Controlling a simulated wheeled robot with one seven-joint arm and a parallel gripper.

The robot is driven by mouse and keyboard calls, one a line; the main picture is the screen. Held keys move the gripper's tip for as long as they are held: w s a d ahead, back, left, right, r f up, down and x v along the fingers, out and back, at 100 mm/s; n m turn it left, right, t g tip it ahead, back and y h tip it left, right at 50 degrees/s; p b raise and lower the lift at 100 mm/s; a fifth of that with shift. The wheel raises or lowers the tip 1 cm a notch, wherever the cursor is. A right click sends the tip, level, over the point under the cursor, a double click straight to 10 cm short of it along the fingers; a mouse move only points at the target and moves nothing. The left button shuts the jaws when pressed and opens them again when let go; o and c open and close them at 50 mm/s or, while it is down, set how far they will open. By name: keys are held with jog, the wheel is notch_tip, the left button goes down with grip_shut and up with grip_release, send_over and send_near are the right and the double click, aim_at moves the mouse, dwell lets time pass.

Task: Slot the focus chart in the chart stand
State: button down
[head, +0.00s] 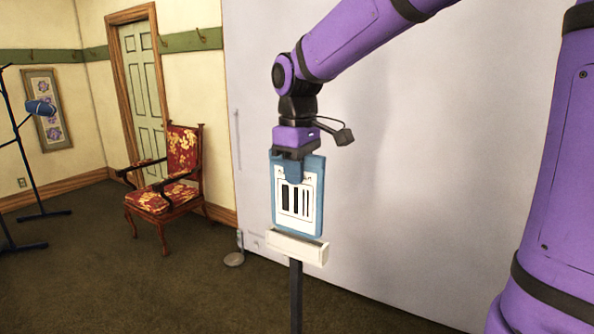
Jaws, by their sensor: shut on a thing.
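The focus chart (297,213) is a blue-framed board with a white face and black bars. It is upright, with a slight tilt. My gripper (294,164) is shut on its top edge from above. The chart stand (297,246) is a white, box-like holder on a dark post, directly below the chart. The chart's lower edge is at or just above the holder's top opening. I cannot tell whether the lower edge is inside the slot, since the holder's front wall is close to it.
A large pale panel (430,180) stands behind the stand. A red floral chair (177,180) and a green door (142,90) are at the left. A dark rack with a blue item (40,108) is at the far left. Carpet between them is clear.

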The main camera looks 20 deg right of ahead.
jog(key=shift+f, duration=0.6)
dwell(0.6)
jog(key=shift+f, duration=1.35)
dwell(0.4)
jog(key=c, duration=1)
grip_release()
jog(key=shift+r, duration=3.5)
